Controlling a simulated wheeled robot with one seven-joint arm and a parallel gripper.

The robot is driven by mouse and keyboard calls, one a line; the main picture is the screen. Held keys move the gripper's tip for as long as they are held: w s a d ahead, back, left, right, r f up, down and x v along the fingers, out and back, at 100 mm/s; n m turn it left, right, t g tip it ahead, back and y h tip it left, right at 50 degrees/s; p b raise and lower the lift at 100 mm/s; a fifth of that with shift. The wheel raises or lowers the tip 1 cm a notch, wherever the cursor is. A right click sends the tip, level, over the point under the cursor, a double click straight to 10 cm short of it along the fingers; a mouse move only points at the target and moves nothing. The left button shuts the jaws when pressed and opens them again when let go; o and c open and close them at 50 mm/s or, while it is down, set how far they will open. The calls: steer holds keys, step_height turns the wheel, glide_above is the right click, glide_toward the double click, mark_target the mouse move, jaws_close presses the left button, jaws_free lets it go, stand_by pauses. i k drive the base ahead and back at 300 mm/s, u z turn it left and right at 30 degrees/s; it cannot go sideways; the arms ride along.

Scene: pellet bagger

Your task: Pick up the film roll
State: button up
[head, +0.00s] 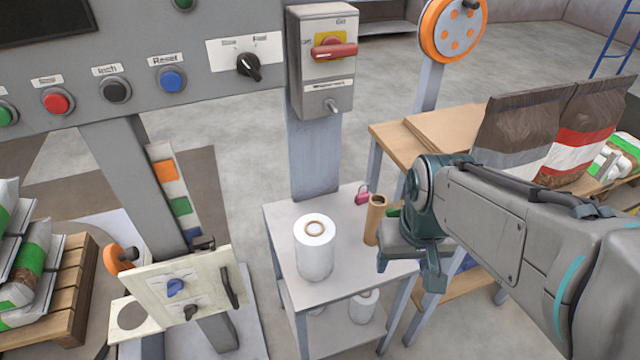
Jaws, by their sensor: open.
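The film roll (315,257), a white cylinder with a brown core, stands upright on the top of a small grey table (290,215). My gripper (410,274) hangs over the right side of this table, to the right of the film roll and apart from it. It points down and is open, with nothing seen between its fingers. A second white roll (363,307) is on the table's lower shelf, partly hidden by the top.
A brown cardboard tube (374,222) stands between the film roll and my gripper. A pink padlock (362,194) lies at the table's back. A grey post with a red-handled switch box (322,60) rises behind. A hinged panel (182,292) is at left.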

mark_target(314, 233)
steer(key=u, duration=0.5)
steer(key=k, duration=0.4)
steer(key=u, duration=0.65)
